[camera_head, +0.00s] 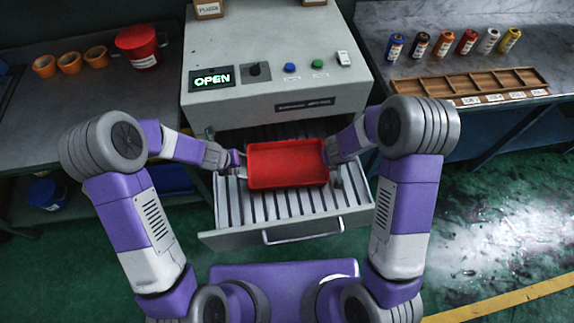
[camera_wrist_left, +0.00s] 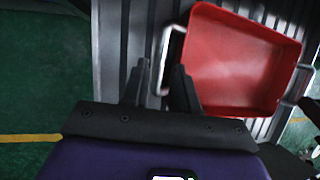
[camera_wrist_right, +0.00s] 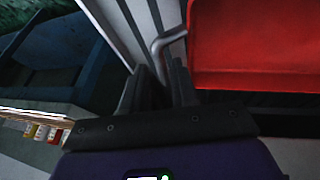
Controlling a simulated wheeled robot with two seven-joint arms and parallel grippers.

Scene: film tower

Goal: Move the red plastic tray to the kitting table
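The red plastic tray (camera_head: 287,165) sits empty over the slatted, pulled-out drawer (camera_head: 290,228) of the grey machine. It has a metal handle at each end. My left gripper (camera_head: 238,160) is at its left handle; in the left wrist view the fingers (camera_wrist_left: 160,72) stand apart with the handle (camera_wrist_left: 163,60) between them. My right gripper (camera_head: 328,152) is at its right end; in the right wrist view the fingers (camera_wrist_right: 160,70) stand on either side of the handle (camera_wrist_right: 160,45), with a small gap. No table is visibly marked as the kitting table.
The machine (camera_head: 270,60) shows a lit OPEN sign. A bench at right (camera_head: 380,60) holds several small bottles and a wooden compartment tray (camera_head: 420,87). A bench at left (camera_head: 60,110) holds orange rings and a red pot (camera_head: 139,45). Green floor lies open at right.

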